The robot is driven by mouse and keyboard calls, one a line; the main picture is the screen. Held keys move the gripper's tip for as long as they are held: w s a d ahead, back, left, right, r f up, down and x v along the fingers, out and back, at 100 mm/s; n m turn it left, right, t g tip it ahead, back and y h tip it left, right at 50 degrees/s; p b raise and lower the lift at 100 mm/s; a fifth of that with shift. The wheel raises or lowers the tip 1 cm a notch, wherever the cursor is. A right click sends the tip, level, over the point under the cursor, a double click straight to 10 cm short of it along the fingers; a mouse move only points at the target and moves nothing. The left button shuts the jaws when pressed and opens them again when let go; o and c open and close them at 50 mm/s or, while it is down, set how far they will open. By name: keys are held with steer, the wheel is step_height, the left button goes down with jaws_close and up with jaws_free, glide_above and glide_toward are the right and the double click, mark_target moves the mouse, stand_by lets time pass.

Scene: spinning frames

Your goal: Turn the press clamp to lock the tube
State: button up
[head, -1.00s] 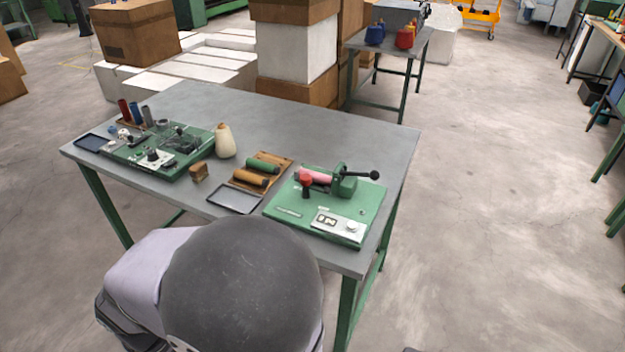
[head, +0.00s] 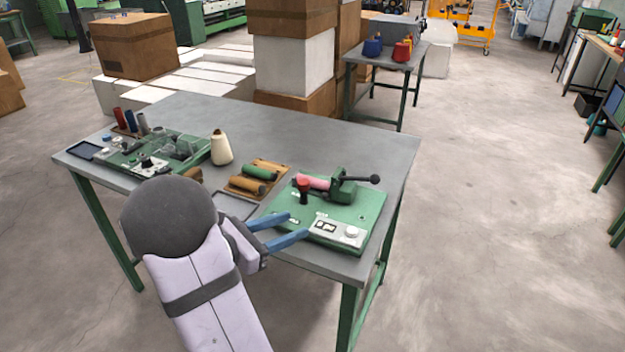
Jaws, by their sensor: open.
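The press clamp (head: 343,186) is a green block with a black lever ending in a round knob (head: 375,179). It stands on a green machine base (head: 357,213) at the right end of the table. A pink tube (head: 313,182) lies on the base between the clamp and a red-topped post (head: 303,186). My gripper (head: 300,226) has blue fingers spread apart with nothing between them. Whether the fingers touch the base, I cannot tell.
A wooden rack (head: 258,178) with green and orange tubes and a dark tray (head: 236,205) lie left of the base. A cream cone (head: 221,148) and another green machine (head: 170,150) stand farther left. The table's back middle (head: 290,130) is clear.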

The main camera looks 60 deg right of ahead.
mark_target(307, 179)
steer(key=d+r+n+h, duration=0.1)
steer(key=d, duration=0.2)
steer(key=w+d+r+n+t+h, duration=0.1)
steer(key=d, duration=0.1)
steer(key=w+d+t+h, duration=0.1)
steer(key=d, duration=0.2)
steer(key=shift+w+d+r+n, duration=0.25)
steer(key=shift+d+r+n, duration=0.1)
steer(key=shift+r+n, duration=0.05)
steer(key=shift+w+d+r+t+h+p, duration=0.1)
steer(key=shift+w+d+t+h+p, duration=0.1)
steer(key=shift+d, duration=0.15)
steer(key=shift+w+d+t+h+p, duration=0.1)
steer(key=shift+d+t+p, duration=0.1)
steer(key=shift+d, duration=0.15)
steer(key=shift+s+d+p, duration=0.2)
steer(key=shift+s+d, duration=0.05)
steer(key=shift+d, duration=0.95)
steer(key=shift+s+d+p, duration=0.25)
steer(key=shift+s+d, duration=0.05)
steer(key=shift+d, duration=0.85)
steer(key=shift+s+d+p, duration=0.2)
steer(key=shift+s+d, duration=0.05)
steer(key=shift+d, duration=0.95)
steer(key=shift+c, duration=0.2)
jaws_close()
